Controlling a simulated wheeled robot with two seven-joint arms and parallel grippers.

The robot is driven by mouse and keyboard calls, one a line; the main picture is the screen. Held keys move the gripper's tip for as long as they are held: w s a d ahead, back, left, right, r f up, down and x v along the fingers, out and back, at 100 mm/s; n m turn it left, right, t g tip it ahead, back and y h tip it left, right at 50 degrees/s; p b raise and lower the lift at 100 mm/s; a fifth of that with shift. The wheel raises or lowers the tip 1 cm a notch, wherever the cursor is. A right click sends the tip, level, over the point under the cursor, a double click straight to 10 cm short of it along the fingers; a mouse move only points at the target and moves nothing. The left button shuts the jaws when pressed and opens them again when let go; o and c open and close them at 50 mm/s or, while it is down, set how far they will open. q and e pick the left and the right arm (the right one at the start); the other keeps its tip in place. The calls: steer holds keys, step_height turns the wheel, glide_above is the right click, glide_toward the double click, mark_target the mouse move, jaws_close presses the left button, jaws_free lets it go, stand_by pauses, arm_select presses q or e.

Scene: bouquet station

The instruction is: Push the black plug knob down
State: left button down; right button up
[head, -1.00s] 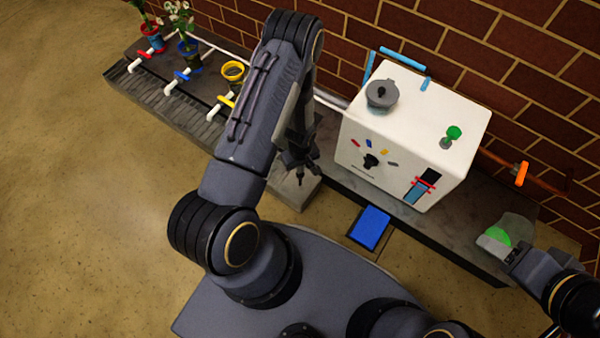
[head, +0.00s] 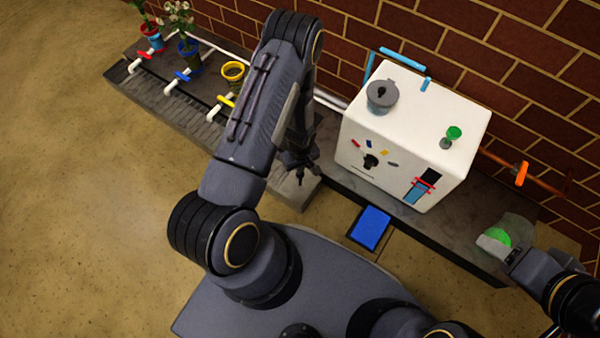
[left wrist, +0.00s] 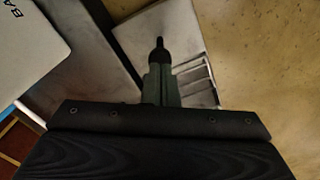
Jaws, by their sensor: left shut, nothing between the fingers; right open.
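A small black knob (head: 381,91) stands on the grey round vessel (head: 382,104) on top of the white box (head: 411,116); I take it for the plug knob. A second black knob (head: 371,161) is on the box's front. My left gripper (head: 300,178) is shut and empty, pointing down, left of the box and away from both knobs. Its fingers (left wrist: 160,80) show in the left wrist view, with a dark narrow tip beyond them. My right gripper (head: 513,257) is open at the lower right, close to a green round item (head: 497,237).
A blue pad (head: 372,228) lies in front of the box. A green-topped item (head: 453,133) stands on the box. A blue pipe (head: 402,58) runs behind it, by the brick wall. Potted plants, a yellow pot (head: 233,72) and valves line the bench at left.

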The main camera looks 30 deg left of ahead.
arm_select(q)
steer(key=shift+f, duration=0.15)
stand_by(0.5)
steer(key=shift+f+b, duration=2.05)
steer(key=shift+f, duration=0.15)
step_height(320, 180, up, 9)
steer(key=p, duration=0.6)
steer(key=shift+r, duration=0.2)
steer(key=shift+f, duration=0.1)
